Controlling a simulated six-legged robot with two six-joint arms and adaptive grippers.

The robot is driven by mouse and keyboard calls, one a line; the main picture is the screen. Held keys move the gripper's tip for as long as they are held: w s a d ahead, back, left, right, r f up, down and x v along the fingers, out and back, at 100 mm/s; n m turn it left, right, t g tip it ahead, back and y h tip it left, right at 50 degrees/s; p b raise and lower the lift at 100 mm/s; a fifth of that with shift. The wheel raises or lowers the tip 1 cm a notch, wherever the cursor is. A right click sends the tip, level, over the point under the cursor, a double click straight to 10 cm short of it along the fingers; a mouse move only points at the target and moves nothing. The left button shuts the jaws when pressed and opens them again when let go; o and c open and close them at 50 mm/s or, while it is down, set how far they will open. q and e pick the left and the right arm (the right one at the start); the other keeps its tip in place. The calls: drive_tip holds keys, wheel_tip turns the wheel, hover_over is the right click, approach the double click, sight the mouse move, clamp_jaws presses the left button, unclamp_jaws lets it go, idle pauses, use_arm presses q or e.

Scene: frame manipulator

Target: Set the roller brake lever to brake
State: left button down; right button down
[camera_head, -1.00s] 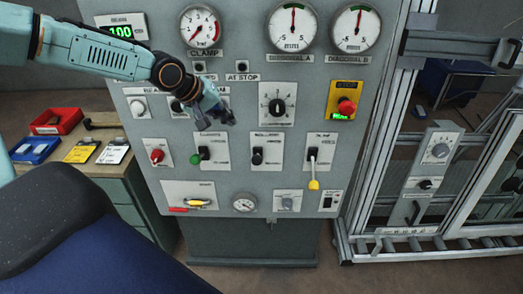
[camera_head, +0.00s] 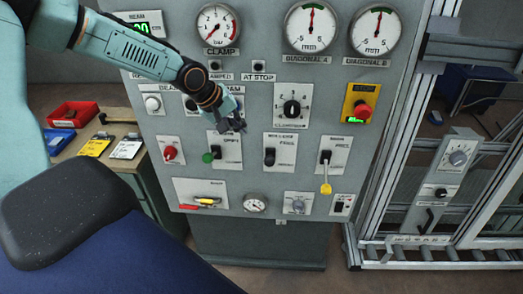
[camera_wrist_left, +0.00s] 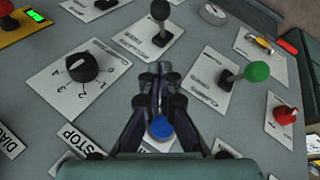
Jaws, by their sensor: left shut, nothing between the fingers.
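The lever I take for the roller brake is a black-knobbed lever (camera_head: 269,157) on a white plate in the panel's middle row; its small label seems to read rollers, free. The same black knob shows at the top of the left wrist view (camera_wrist_left: 160,11). My left gripper (camera_head: 236,127) is shut and empty, up and left of this lever and apart from it. In the left wrist view its closed fingertips (camera_wrist_left: 160,76) point at bare panel between plates. My right gripper is in neither view.
A green-knobbed lever (camera_head: 208,157) is just left of the black lever, a yellow-knobbed lever (camera_head: 326,187) to its right. A rotary selector (camera_head: 291,108) is above, with a red stop button (camera_head: 362,111) further right. A blue button (camera_wrist_left: 160,128) lies under the fingers.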

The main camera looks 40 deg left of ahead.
sight(270, 159)
use_arm(q)
drive_tip(key=w+d+f+b, duration=0.3)
drive_tip(key=w+f+b, duration=0.1)
drive_tip(key=f+b, duration=0.4)
drive_tip(key=shift+d+f+b, duration=0.35)
drive_tip(key=shift+d+f, duration=0.05)
drive_tip(key=shift+f, duration=0.3)
drive_tip(key=shift+d+r, duration=0.1)
drive_tip(key=shift+d, duration=0.05)
